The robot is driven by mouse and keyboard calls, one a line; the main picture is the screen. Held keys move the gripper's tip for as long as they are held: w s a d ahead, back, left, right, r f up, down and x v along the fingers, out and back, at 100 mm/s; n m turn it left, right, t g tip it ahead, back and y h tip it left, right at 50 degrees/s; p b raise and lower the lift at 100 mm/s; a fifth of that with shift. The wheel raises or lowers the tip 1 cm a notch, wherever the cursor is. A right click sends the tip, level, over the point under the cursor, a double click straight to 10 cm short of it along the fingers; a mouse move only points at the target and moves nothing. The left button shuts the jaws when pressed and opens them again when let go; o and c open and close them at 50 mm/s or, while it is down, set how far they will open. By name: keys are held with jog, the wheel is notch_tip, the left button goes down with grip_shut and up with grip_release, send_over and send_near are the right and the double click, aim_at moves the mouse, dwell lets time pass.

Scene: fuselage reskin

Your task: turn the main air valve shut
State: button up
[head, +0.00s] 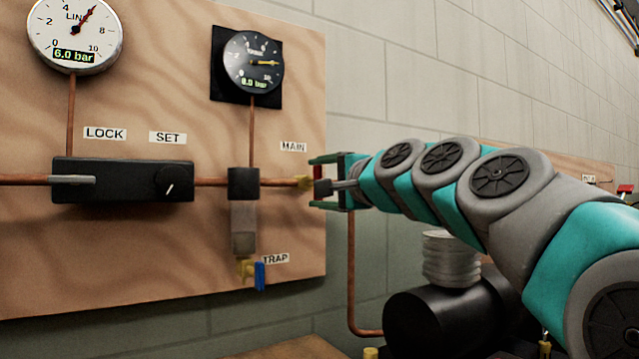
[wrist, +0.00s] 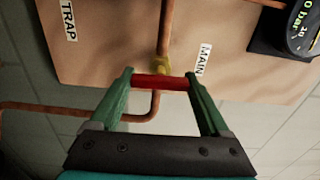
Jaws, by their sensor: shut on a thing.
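The main air valve has a brass body (wrist: 163,66) beside the MAIN label (wrist: 203,60). Its red handle (wrist: 160,82) lies crosswise to the copper pipe in the wrist view. My gripper (wrist: 160,84) is shut on the red handle, with one green finger at each end of it. In the head view, my gripper (head: 330,183) reaches in from the right to the board's right edge.
The wooden board (head: 120,255) carries a white line gauge (head: 75,32) reading 6.0 bar, a black gauge (head: 254,62), a regulator (head: 122,181) and a blue trap handle (head: 260,276). A copper pipe (head: 351,270) runs down past a black cylinder (head: 440,315) below my arm.

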jog(key=shift+m, duration=0.3)
jog(key=o, duration=1.2)
jog(key=shift+s+d, duration=0.1)
jog(key=b+v, duration=0.1)
jog(key=v, duration=0.6)
jog(key=shift+s+d, duration=0.15)
jog(key=shift+s, duration=0.05)
